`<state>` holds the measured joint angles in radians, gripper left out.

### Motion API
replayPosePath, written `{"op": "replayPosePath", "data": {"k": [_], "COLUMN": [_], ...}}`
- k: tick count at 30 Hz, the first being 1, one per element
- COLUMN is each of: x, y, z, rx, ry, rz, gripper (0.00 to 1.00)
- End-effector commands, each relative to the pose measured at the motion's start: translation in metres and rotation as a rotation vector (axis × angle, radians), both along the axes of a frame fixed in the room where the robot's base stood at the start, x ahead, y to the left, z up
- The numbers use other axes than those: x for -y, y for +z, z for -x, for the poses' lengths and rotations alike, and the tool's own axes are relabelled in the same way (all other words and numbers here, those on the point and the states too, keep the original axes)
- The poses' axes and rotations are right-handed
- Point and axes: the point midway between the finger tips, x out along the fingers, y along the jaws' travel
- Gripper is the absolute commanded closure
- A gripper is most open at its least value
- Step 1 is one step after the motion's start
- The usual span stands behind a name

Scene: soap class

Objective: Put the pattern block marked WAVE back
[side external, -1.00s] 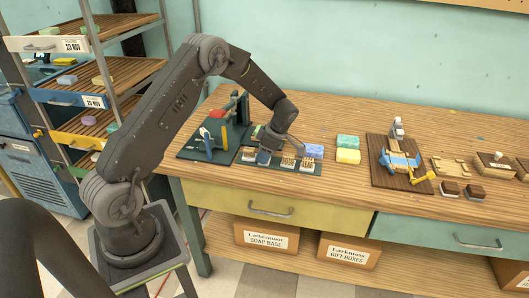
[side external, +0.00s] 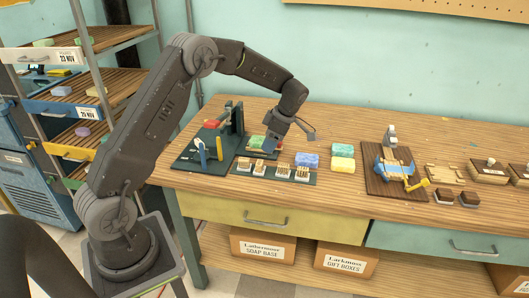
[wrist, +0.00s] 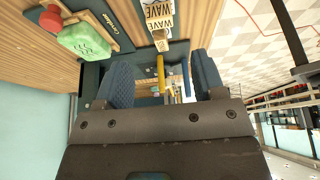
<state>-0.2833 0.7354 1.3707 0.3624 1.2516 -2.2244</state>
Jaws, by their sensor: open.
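A pattern block with WAVE lettering (wrist: 160,27) shows at the top middle of the wrist view, beyond the fingertips and apart from them. Several small pale-topped pattern blocks (side external: 282,171) stand in a row on the dark green board (side external: 240,172) in the side view; their markings are too small to read there. My gripper (side external: 270,147) is open and empty, beside the green soap and behind the row. Its two blue fingers (wrist: 162,80) stand wide apart in the wrist view, with a yellow upright seen through the gap.
The green soap (side external: 256,142) also shows in the wrist view (wrist: 85,40), near a red knob (wrist: 50,17). A dark press (side external: 232,120) stands left. Blue soap (side external: 307,160) and green and yellow soaps lie right. A wooden board (side external: 378,184) with a blue tool is farther right.

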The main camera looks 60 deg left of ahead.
Motion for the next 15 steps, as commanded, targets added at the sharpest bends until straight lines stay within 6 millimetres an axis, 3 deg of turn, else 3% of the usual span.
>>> {"op": "replayPosePath", "data": {"k": [8,11,15], "x": [0.011,0.024,0.057], "y": [0.028,0.051,0.099], "z": [-0.004,0.003,0.030], "rx": [0.005,0.017,0.044], "ry": [-0.036,-0.158,-0.471], "rz": [0.012,0.047,0.122], "gripper": [0.37,0.37,0.37]}}
